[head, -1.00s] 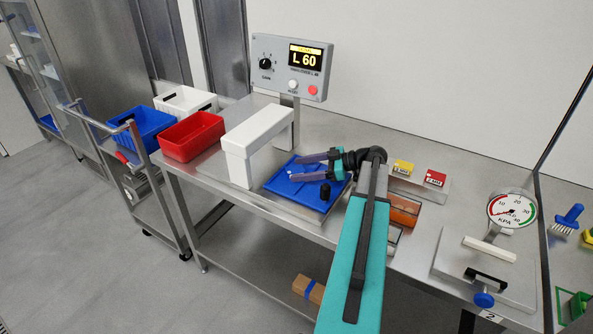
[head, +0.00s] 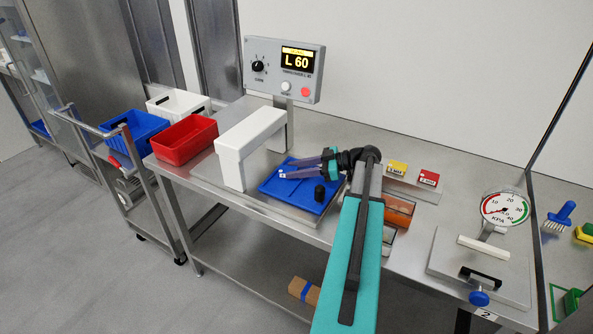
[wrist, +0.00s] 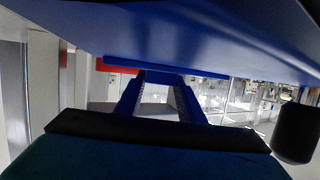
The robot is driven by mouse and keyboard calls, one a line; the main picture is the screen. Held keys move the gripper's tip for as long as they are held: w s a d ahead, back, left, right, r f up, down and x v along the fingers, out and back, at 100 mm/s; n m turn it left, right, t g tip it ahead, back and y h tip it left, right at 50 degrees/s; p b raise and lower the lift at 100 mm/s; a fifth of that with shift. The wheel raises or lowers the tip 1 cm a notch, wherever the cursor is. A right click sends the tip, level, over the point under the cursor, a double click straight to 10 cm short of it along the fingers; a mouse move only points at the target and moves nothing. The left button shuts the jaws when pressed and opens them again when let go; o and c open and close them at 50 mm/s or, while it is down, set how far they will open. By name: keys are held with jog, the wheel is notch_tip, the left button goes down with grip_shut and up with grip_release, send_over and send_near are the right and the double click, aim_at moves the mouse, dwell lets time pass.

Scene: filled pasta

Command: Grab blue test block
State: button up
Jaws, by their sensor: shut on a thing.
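The blue tray (head: 297,194) lies on the steel plate in front of the display unit; a small black cylinder (head: 320,191) stands at its right side. My gripper (head: 288,171) reaches in from the right, low over the tray, its fingers close together. A small blue piece with a pale mark (head: 283,176), likely the blue test block, shows at the fingertips. In the wrist view the fingers (wrist: 160,84) close on a dark blue piece (wrist: 160,77). Its far side is hidden, and I cannot tell whether it touches the tray.
A white arch (head: 233,160) stands left of the tray, with a red bin (head: 182,140) beyond it. The display unit (head: 285,70) stands behind. Yellow and red blocks and orange rollers (head: 398,213) lie to the right of my arm. A vacuum gauge (head: 505,207) stands at far right.

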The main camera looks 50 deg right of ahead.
jog(key=shift+r+b, duration=1.1)
jog(key=shift+r, duration=3.65)
jog(key=shift+s, duration=0.1)
